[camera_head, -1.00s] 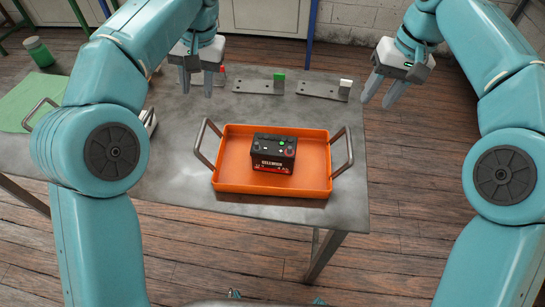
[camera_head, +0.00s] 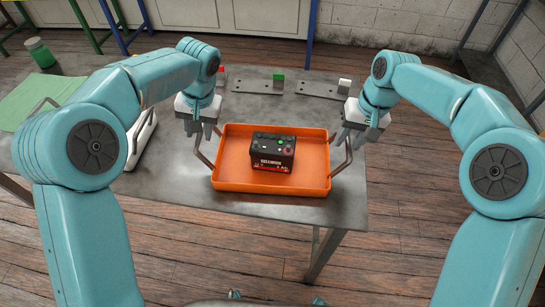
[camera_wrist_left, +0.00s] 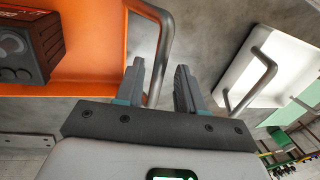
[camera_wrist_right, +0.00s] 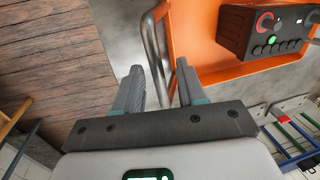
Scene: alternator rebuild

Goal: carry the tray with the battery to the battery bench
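The orange tray (camera_head: 230,180) sits on a grey metal table, with a metal handle at each end. The black and red battery (camera_head: 272,153) stands upright in it. My left gripper (camera_head: 201,134) is at the tray's left handle (camera_head: 203,154). In the left wrist view its fingers (camera_wrist_left: 159,78) are open, with the handle bar (camera_wrist_left: 164,50) showing between them. My right gripper (camera_head: 350,140) is at the right handle (camera_head: 345,160). In the right wrist view its fingers (camera_wrist_right: 159,80) are open, with that handle bar (camera_wrist_right: 152,55) between them. I cannot pick out the battery bench.
A white tray-like item with handles (camera_head: 140,140) stands left of the orange tray. A green mat (camera_head: 45,100) and jar (camera_head: 38,52) are far left. Wooden floor is clear at right.

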